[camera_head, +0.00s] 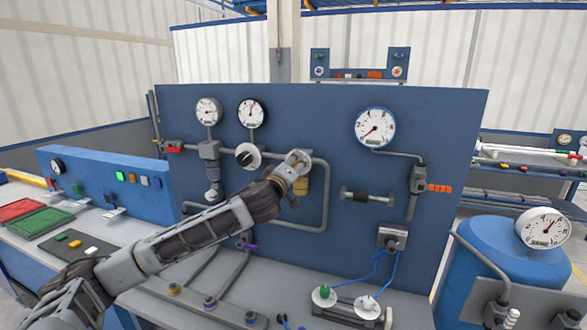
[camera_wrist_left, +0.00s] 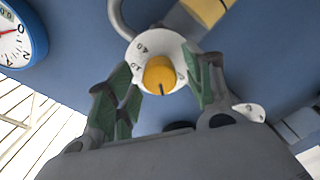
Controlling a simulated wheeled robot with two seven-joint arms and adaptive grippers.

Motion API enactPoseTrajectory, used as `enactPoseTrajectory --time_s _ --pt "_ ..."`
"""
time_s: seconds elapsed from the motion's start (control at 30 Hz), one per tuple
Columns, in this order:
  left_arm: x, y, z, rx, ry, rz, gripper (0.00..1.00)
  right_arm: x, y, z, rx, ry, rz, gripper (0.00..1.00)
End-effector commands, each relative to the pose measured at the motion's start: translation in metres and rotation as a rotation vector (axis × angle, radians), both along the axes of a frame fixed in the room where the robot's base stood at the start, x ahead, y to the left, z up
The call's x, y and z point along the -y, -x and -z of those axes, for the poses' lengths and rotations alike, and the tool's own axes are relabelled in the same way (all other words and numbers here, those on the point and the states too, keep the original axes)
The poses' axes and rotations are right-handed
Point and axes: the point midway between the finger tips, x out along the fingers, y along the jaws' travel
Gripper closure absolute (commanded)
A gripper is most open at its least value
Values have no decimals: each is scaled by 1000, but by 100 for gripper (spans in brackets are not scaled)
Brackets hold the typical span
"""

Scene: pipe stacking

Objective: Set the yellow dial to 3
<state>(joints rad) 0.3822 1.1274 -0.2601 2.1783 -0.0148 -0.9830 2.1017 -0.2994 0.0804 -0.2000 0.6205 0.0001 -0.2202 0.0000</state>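The yellow dial (camera_wrist_left: 159,74) shows in the left wrist view as a round yellow knob on a white plate (camera_wrist_left: 144,48) with dark printed marks. A dark pointer line on the knob points toward the bottom of that view; the number it points at is not readable. In the head view the dial's white plate (camera_head: 298,158) shows beyond my gripper, and the knob is mostly hidden. My left gripper (camera_wrist_left: 163,88) is open, with one green-padded finger on each side of the knob. Gaps show between the fingers and the knob. My right gripper is not in view.
The blue panel (camera_head: 345,105) carries grey pipes, several gauges and a black-and-white dial (camera_head: 248,156) left of my gripper. A blue-rimmed gauge (camera_head: 375,128) and an orange-handled valve (camera_head: 438,188) are to the right. A yellow fitting (camera_head: 301,186) sits just below the dial.

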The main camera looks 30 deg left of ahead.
Motion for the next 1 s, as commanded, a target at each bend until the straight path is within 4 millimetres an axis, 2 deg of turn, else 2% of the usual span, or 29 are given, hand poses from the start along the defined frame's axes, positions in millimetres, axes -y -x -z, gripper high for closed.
enactPoseTrajectory --time_s 0.03,0.33,1.0 --pt "0 0 0 0 0 0 55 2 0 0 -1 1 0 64" --pt "0 0 0 0 0 0 93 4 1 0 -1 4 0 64" --pt "0 0 2 -19 -72 0 93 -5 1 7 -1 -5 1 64"
